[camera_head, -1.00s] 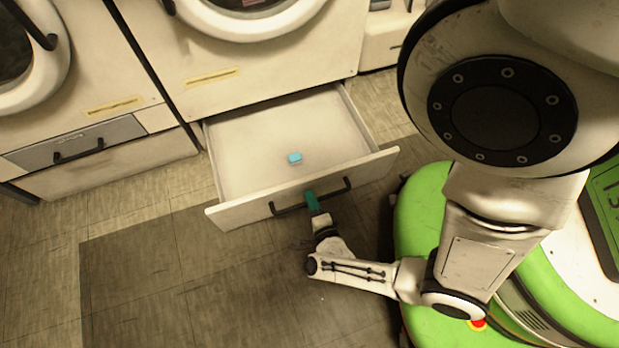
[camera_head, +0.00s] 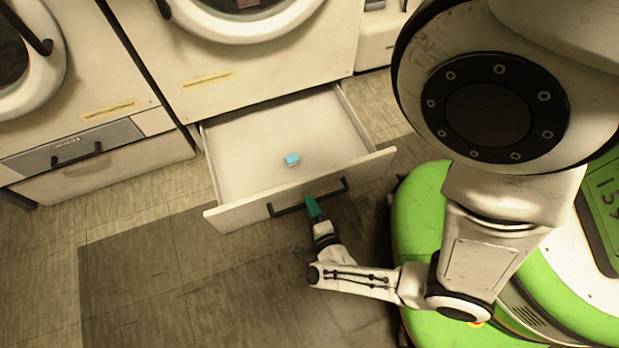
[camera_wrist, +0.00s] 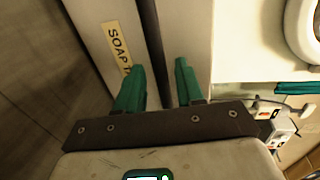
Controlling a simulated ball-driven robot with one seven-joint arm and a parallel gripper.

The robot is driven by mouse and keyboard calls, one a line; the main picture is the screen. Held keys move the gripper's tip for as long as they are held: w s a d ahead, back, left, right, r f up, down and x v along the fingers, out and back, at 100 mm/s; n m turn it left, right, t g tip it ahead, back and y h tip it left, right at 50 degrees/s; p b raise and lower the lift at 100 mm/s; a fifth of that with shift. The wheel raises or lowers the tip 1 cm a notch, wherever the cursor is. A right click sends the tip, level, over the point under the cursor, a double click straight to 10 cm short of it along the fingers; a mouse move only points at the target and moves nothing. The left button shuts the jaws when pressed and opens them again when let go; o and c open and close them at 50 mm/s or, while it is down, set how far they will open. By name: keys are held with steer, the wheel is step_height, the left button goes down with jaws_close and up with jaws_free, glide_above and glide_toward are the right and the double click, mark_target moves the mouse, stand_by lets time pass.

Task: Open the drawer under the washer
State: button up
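The drawer (camera_head: 335,192) under the right-hand washer (camera_head: 250,62) is pulled well out, and its pale interior shows. The dark bar handle (camera_head: 287,210) runs along the drawer front. My gripper (camera_head: 313,207) is at the middle of that handle. In the wrist view, the green fingers of my gripper (camera_wrist: 160,82) stand apart, one on either side of the dark handle (camera_wrist: 148,35), with a little gap showing. A yellow label (camera_wrist: 117,47) reading "SOAP T" is partly hidden by the left finger.
A second washer (camera_head: 75,85) stands to the left, with a closed lower panel (camera_head: 110,168) and a grey drawer with a handle. The tiled floor (camera_head: 190,270) before the open drawer is clear. My green base is at the right.

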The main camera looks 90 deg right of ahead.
steer(key=p+v, duration=0.1)
steer(key=v, duration=0.7)
steer(key=shift+s+a, duration=0.15)
steer(key=shift+a, duration=0.15)
steer(key=shift+r, duration=0.15)
